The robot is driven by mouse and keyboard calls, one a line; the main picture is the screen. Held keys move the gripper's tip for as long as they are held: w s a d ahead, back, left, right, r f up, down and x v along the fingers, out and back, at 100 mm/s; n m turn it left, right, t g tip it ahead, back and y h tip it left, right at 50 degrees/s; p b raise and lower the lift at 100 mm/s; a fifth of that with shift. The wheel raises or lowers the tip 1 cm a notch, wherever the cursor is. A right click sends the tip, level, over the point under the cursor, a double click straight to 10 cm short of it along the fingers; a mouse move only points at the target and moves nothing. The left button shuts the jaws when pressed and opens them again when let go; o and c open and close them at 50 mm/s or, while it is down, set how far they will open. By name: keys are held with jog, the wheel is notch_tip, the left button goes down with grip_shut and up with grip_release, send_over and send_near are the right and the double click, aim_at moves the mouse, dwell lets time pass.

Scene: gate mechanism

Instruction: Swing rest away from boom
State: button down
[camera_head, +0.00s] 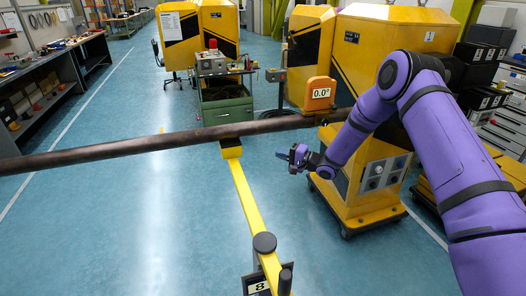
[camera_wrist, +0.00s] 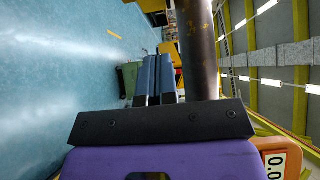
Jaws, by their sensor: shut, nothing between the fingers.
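The boom (camera_head: 130,146) is a long dark brown pole running level across the head view, from the left edge to the yellow cabinet. In the wrist view the boom (camera_wrist: 197,45) shows just right of my fingers. The rest (camera_head: 246,198) is a yellow bar leading from a dark round pivot (camera_head: 264,242) up to a dark-topped end (camera_head: 231,147) under the boom. That end appears to touch the boom; exact contact is unclear. My gripper (camera_head: 281,155) is right of the rest's far end, apart from it, and looks below the boom. Its blue fingers (camera_wrist: 157,70) are shut and empty.
The yellow cabinet (camera_head: 366,180) on wheels stands close to my arm. An orange 0.0° display (camera_head: 320,92) sits by the boom's right end. A green trolley (camera_head: 226,105) is behind the boom. Blue floor (camera_head: 120,230) is clear left of the rest.

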jog(key=s+a+x, duration=0.1)
jog(key=s+x, duration=0.1)
jog(key=x, duration=1)
jog(key=shift+s+a, duration=0.2)
jog(key=shift+a, duration=0.15)
